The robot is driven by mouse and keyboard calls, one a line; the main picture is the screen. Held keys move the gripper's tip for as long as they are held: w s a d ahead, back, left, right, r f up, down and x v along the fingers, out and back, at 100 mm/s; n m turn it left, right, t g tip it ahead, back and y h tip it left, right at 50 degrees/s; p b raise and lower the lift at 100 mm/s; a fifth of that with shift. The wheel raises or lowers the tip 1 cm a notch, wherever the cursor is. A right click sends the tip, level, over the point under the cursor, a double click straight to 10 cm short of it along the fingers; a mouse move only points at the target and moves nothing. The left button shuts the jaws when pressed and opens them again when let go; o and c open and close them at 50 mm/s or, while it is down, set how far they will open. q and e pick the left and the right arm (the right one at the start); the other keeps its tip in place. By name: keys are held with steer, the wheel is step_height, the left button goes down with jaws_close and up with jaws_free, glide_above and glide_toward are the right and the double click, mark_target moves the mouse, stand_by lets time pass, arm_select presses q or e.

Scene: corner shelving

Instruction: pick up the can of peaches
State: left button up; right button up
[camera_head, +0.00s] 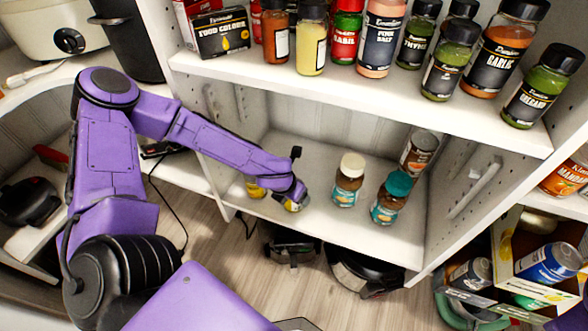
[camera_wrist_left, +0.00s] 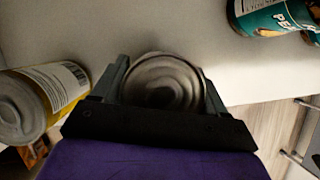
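My left gripper (camera_head: 296,203) reaches into the lower shelf bay at its front left. In the left wrist view a round metal can end (camera_wrist_left: 163,82) sits between the fingers of the left gripper (camera_wrist_left: 166,84). The fingers flank it closely; whether they press on it I cannot tell. In the head view only a bit of yellow shows at the gripper, and the label is hidden, so I cannot read whether it is peaches. A second yellow-labelled can (camera_head: 256,188) stands just left of the gripper and also shows in the left wrist view (camera_wrist_left: 58,88). My right gripper is out of view.
The upper shelf (camera_head: 360,96), loaded with spice jars, lies above the arm. A side panel (camera_head: 205,155) stands left.

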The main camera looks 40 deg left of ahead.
arm_select(q)
steer(key=c, duration=0.9)
steer(key=shift+r, duration=0.15)
